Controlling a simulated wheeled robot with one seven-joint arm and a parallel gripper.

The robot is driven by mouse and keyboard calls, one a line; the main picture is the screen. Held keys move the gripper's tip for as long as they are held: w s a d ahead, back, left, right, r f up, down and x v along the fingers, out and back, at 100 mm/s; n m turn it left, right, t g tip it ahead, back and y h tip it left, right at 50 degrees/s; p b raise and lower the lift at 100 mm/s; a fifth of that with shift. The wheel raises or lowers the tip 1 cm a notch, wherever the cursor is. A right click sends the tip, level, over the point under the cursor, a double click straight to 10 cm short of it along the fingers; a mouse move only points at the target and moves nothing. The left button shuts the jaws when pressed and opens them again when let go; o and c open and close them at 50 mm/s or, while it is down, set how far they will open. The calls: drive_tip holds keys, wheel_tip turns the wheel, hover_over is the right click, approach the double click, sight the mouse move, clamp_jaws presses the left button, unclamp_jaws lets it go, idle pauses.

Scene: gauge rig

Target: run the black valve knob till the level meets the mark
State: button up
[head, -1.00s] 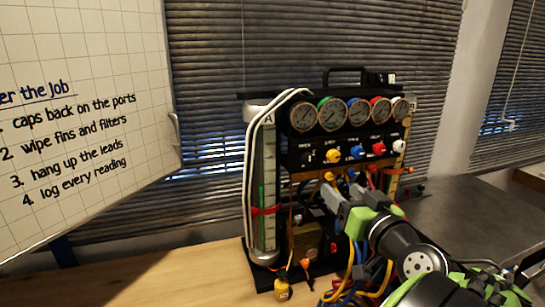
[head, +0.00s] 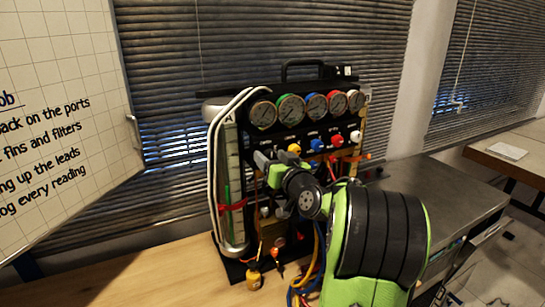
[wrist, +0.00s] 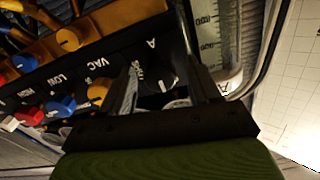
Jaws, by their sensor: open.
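The black valve knob (wrist: 166,74) shows in the wrist view as a dark shape with a pale line, between my two fingers. My gripper (wrist: 160,58) is open there, with a finger on either side and gaps to the knob. In the head view my gripper (head: 267,159) is in front of the rig's left part and hides the knob. The sight tube (head: 235,170) stands upright at the rig's left, with a green column (head: 227,194) inside. A red band (head: 232,206) crosses the tube, below the green top. I cannot tell clearly which line is the mark.
Yellow (head: 294,149), blue (head: 317,145), red (head: 337,140) and white (head: 355,136) knobs sit in a row to the right. Several round gauges stand above. Hoses hang below. A small yellow bottle (head: 254,280) stands at the front. The wooden bench is clear at left.

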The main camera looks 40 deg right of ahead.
drive_tip(key=c, duration=1)
drive_tip(key=shift+c, duration=0.2)
drive_tip(key=shift+f+m, duration=0.1)
drive_tip(key=shift+m, duration=0.3)
drive_tip(key=m, duration=0.4)
drive_tip(key=shift+b, duration=0.3)
drive_tip(key=m, duration=0.4)
drive_tip(key=shift+p, duration=0.3)
drive_tip(key=m+p, duration=0.1)
drive_tip(key=m, duration=0.4)
drive_tip(key=shift+m+p, duration=1.05)
drive_tip(key=shift+m, duration=0.95)
